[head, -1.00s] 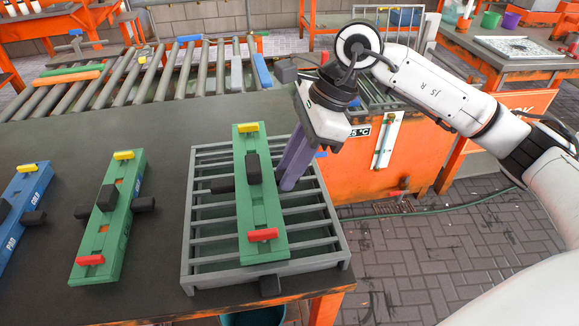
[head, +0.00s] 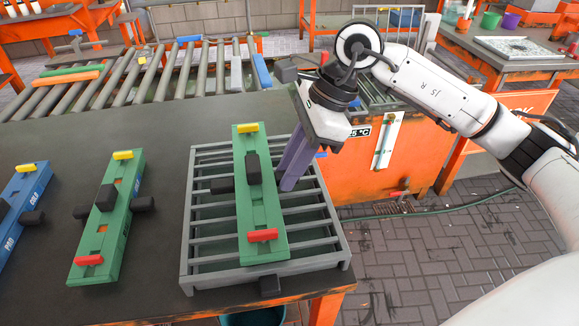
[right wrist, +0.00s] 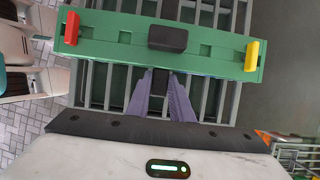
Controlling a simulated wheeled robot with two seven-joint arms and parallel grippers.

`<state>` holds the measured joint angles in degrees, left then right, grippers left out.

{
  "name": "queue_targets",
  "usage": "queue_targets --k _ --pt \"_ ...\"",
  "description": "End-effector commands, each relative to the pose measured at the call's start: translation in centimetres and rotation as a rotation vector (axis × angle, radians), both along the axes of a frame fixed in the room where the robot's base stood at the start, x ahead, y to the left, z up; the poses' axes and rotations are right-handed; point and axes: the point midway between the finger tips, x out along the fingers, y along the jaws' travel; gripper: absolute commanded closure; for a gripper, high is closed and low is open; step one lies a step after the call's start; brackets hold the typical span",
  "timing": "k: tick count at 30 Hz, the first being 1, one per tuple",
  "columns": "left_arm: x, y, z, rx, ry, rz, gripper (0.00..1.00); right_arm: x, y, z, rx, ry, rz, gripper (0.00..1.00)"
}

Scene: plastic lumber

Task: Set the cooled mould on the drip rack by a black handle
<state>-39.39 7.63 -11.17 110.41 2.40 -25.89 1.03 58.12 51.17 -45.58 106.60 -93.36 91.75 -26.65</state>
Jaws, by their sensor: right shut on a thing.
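A long green mould (head: 262,213) lies lengthwise over the grey slatted drip rack (head: 187,262) on the table. It has a yellow clamp at its far end, a red one at its near end and a black block on top. A black side handle (head: 221,185) sticks out to its left. My right gripper (head: 284,180) is at its right side, fingers pointing down. In the right wrist view, the purple fingers (right wrist: 160,95) are shut on the black handle (right wrist: 160,82) on that side. Whether the mould fully touches the slats is hard to tell. My left gripper is out of view.
Another green mould (head: 108,220) and a blue mould (head: 25,190) lie on the dark table (head: 120,130) left of the rack. A roller conveyor (head: 150,85) runs behind. An orange cabinet (head: 350,165) with a temperature display stands right of the rack. Table space between moulds and rack is clear.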

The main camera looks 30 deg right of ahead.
Motion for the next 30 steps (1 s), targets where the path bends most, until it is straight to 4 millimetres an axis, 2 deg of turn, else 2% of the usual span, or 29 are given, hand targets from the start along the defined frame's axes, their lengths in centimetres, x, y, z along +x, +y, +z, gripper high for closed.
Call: queue_targets --k 30 --pt "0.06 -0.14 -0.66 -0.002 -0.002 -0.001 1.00 0.14 0.11 -0.25 0.006 -0.007 0.000 1.00"
